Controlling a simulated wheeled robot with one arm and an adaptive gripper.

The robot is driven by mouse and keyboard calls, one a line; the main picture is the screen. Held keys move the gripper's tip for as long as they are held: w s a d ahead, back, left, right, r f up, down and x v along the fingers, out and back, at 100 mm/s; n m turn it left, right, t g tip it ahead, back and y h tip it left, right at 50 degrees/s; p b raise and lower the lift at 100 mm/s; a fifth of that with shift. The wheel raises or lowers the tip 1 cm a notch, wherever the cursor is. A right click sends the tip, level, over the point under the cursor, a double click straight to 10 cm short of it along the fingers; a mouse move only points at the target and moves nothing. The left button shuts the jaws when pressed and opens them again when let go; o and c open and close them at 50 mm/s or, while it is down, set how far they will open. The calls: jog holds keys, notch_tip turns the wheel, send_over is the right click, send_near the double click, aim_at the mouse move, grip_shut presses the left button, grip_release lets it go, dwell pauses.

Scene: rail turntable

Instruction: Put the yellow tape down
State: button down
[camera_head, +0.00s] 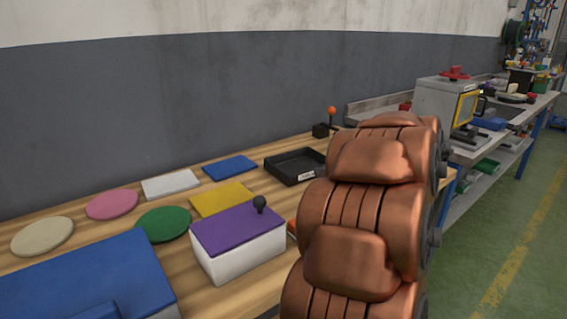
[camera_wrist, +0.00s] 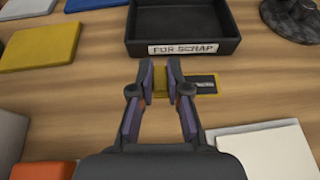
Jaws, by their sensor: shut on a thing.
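In the wrist view my gripper (camera_wrist: 161,75) is shut, its two fingertips a small gap apart on a yellow piece, which I take to be the yellow tape (camera_wrist: 159,87). Only a small part of it shows between the fingers; the rest is hidden. A flat yellow patch with a dark rectangle (camera_wrist: 205,84) shows just right of the fingertips; I cannot tell whether it is part of the tape or lies on the table. The fingertips are over the wooden table, just in front of the black tray labelled "FOR SCRAP" (camera_wrist: 187,50). In the head view my arm hides the gripper.
The black tray also shows in the head view (camera_head: 291,168). A yellow square (camera_head: 222,198), blue square (camera_head: 230,167), white square (camera_head: 170,184) and round pads lie left. A purple-lidded box (camera_head: 238,252) stands nearer. A white block (camera_wrist: 265,152) lies right of the gripper.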

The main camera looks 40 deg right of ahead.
jog(key=p, duration=0.2)
send_over(300, 169)
jog(key=shift+s+a+f, duration=0.15)
jog(key=shift+s+f, duration=0.1)
jog(key=shift+f, duration=0.5)
jog(key=shift+w+f, duration=0.2)
jog(key=shift+f, duration=0.05)
jog(key=shift+s+f, duration=0.1)
jog(key=shift+f, duration=1.4)
jog(key=shift+f+b, duration=0.15)
jog(key=shift+b, duration=0.2)
jog(key=c, duration=1.2)
grip_release()
jog(key=shift+o, duration=0.2)
jog(key=v, duration=1.2)
jog(key=shift+r, duration=0.25)
